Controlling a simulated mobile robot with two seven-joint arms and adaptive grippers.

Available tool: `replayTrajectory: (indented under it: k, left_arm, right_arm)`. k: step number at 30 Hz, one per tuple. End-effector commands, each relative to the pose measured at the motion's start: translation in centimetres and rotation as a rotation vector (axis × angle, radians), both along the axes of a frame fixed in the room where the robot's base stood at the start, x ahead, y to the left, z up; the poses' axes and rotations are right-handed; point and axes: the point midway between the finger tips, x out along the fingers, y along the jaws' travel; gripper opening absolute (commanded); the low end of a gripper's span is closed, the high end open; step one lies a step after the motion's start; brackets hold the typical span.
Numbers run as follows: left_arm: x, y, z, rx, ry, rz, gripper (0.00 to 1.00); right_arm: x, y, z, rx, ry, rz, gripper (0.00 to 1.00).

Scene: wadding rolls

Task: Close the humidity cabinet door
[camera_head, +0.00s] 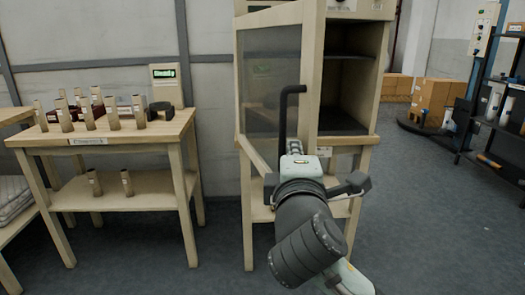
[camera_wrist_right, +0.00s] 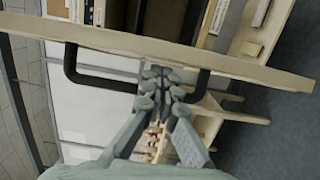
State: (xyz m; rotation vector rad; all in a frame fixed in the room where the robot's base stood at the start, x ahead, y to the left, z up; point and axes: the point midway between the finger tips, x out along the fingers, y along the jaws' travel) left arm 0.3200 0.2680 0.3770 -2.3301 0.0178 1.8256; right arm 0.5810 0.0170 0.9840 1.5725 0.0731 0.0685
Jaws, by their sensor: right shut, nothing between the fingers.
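The humidity cabinet (camera_head: 360,12) is pale, with a dark shelved interior, and stands on a wooden stand. Its door (camera_head: 312,60), a pale frame with a glass pane, is hinged on the left and stands open toward me. A black bar handle (camera_head: 284,122) is on the door. My right gripper (camera_head: 293,150) is at the handle's lower part. In the right wrist view, the gripper (camera_wrist_right: 160,72) is shut and empty, its fingertips close to the door edge (camera_wrist_right: 235,66) and overlapping the black handle (camera_wrist_right: 95,83). Whether they touch is unclear. My left gripper is out of view.
A wooden table (camera_head: 160,133) with several rolls and a small display unit (camera_head: 170,82) stands to the left. Cardboard boxes (camera_head: 435,95) and a dark shelf rack (camera_head: 495,130) are on the right. The floor (camera_head: 430,220) at right is clear.

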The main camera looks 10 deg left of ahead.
Motion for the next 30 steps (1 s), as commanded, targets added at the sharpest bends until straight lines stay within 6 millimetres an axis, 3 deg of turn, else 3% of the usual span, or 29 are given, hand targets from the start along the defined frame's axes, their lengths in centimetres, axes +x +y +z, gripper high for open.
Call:
replayTrajectory:
  k: [4,17,30]
  left_arm:
    - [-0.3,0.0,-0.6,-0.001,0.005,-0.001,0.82]
    - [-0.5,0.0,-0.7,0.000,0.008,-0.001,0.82]
    - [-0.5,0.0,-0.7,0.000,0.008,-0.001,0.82]
  right_arm:
    - [0.4,-1.5,0.1,-0.002,-0.002,0.002,0.00]
    - [0.1,-1.5,0.1,-0.001,-0.003,0.003,0.00]
    - [-6.2,-2.1,0.1,0.000,-0.002,0.005,0.00]
